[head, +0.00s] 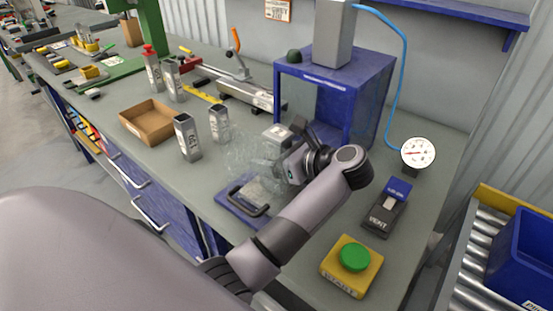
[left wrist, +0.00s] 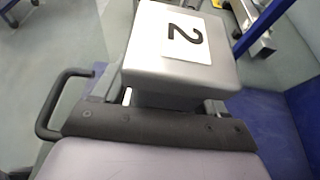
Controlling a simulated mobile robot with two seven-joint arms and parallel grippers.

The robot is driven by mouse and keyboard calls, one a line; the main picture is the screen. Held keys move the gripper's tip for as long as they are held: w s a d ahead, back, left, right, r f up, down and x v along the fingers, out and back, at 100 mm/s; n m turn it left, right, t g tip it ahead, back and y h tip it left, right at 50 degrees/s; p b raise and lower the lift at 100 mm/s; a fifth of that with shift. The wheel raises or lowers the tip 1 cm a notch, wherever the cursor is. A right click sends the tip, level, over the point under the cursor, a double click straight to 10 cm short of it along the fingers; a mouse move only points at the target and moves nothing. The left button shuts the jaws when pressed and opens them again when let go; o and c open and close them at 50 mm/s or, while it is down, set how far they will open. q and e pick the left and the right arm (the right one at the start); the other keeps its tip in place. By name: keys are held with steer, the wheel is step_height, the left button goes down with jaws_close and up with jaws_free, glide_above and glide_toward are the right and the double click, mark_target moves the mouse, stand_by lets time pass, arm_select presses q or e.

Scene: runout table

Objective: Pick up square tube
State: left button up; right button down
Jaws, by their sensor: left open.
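My left gripper (head: 287,147) is open beside a grey block-shaped tube (head: 277,134) with a white label, near the front of the blue cabinet. In the left wrist view the tube (left wrist: 150,55) bears the number 2 and lies right in front of the gripper (left wrist: 170,100), between or just beyond the jaws; I cannot tell if they touch it. Other square tubes stand upright on the bench: a labelled one (head: 187,138), one beside it (head: 219,123), and two farther back (head: 153,70) (head: 173,80). My right gripper is not in view.
A blue plate with a black handle (head: 250,196) and a clear guard lie left of my arm. The blue cabinet (head: 349,90) stands behind. A cardboard tray (head: 148,122), a vent switch (head: 386,212), a green start button (head: 354,256) and a gauge (head: 418,152) are around.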

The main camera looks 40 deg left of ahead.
arm_select(q)
steer(key=c, duration=1.1)
steer(key=shift+c, duration=0.2)
steer(key=shift+r, duration=0.2)
